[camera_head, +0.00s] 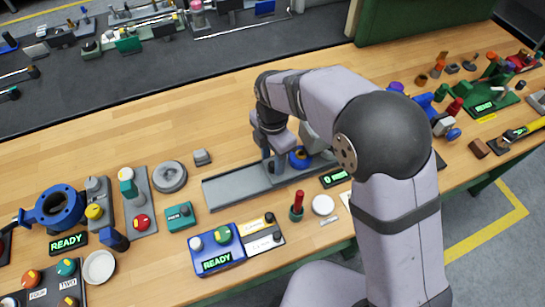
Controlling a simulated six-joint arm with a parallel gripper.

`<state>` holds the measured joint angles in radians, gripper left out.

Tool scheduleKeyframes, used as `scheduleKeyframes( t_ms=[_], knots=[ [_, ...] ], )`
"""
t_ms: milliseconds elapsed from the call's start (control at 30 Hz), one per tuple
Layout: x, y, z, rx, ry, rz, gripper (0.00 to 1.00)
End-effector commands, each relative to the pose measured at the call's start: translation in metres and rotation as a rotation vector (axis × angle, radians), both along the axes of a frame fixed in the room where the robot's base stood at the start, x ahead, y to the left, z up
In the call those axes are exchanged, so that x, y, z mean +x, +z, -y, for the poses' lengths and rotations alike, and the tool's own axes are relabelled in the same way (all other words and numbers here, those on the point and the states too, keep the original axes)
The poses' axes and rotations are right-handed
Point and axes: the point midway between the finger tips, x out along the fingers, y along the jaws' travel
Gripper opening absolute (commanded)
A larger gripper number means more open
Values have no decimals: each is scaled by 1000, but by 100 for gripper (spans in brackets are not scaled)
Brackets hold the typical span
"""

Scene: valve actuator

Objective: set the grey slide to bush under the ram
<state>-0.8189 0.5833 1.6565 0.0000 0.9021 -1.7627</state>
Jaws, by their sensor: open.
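The grey slide (235,188) is a long flat track lying on the wooden bench in the middle of the view. My gripper (273,170) points down over its middle, with the fingers low at the track; they are open. Whether they stand around a part of the slide or just above it is too small to tell. A blue round part with an orange-brown centre (299,157), perhaps the bush, sits just right of my fingers. My arm hides most of the slide's right end, and the ram cannot be made out clearly there.
A small display (335,177) and a red-handled tool (297,206) stand in front of the slide. A blue READY box (217,251) and a teal box (180,216) are nearer left. A grey disc (169,177) lies left.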

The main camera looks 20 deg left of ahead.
Motion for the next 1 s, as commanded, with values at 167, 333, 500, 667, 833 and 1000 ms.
scheduleKeyframes(
  t_ms=[167, 333, 500, 667, 833, 1000],
  knots=[
    [0, -8, 0, 0, 0, 0, 40],
    [0, -9, 0, 1, 0, 1, 40],
    [0, -9, 0, 1, 0, 1, 21],
    [0, -9, 0, 0, 0, 0, 0],
    [6, -9, 6, 0, -3, 0, 0],
    [26, -8, 26, -1, -5, 1, 0]
  ],
)
